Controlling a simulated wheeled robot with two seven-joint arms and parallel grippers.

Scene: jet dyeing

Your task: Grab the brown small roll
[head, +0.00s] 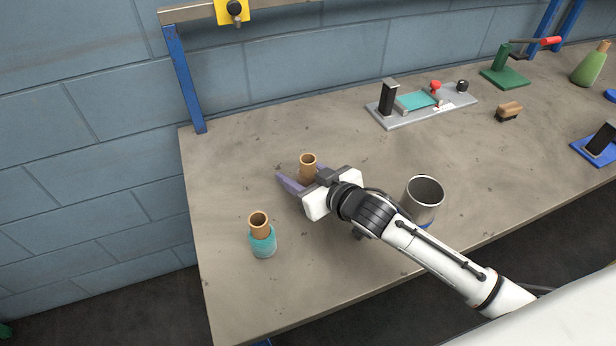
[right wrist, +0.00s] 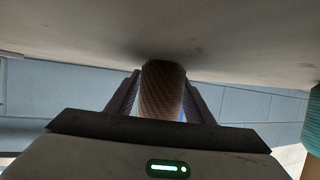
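The brown small roll (head: 307,166) stands upright on the table, its open top showing in the head view. My right gripper (head: 301,180) is low over the table with its purple fingers on either side of the roll. In the right wrist view, which shows the table at the top, the roll (right wrist: 163,90) is between the two fingers (right wrist: 162,97). Thin gaps show between the roll and the fingers, so the gripper looks open around it. The roll's lower part is partly hidden in the head view. My left gripper is not in view.
Another brown tube with a teal winding (head: 263,241) stands nearer the table's left front. A metal cup (head: 424,198) stands right of my right gripper, close to the arm. A grey device (head: 420,107) and a brown-handled brush (head: 509,110) lie farther back. The table's (head: 235,165) left side is clear.

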